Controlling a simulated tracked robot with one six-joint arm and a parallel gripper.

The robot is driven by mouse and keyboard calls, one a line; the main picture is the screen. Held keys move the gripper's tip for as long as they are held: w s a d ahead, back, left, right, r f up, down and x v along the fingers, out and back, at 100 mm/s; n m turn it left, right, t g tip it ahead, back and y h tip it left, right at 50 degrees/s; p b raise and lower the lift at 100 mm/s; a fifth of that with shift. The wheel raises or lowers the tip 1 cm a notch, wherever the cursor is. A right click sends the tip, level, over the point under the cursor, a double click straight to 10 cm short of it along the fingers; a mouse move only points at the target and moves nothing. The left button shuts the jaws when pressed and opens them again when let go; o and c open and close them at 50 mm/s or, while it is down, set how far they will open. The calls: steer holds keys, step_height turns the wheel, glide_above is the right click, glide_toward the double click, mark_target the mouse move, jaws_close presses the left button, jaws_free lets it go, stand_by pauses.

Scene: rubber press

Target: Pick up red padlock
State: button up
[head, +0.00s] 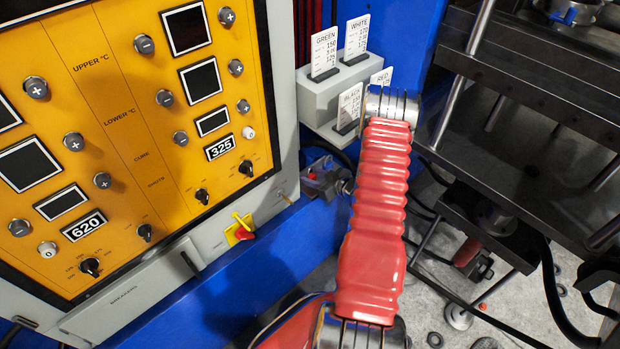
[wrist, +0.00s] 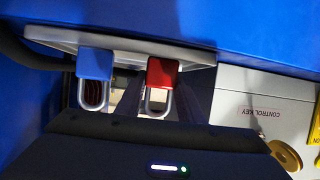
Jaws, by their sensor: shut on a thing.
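In the wrist view a red padlock (wrist: 162,72) has its body at the top and its silver shackle pointing down toward my gripper (wrist: 160,100). My gripper's dark fingers stand on either side of the red padlock and are shut on it. The padlock is still up against the grey holder (wrist: 125,47). A blue padlock (wrist: 95,63) sits to its left on the same holder, outside the fingers.
A white panel marked CONTROL KEY (wrist: 262,108) is at the right of the wrist view. In the head view the yellow control panel (head: 130,150) is left, a card rack (head: 322,100) stands by the arm, and dark press metalwork (head: 530,130) fills the right.

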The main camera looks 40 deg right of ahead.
steer(key=shift+r, duration=5)
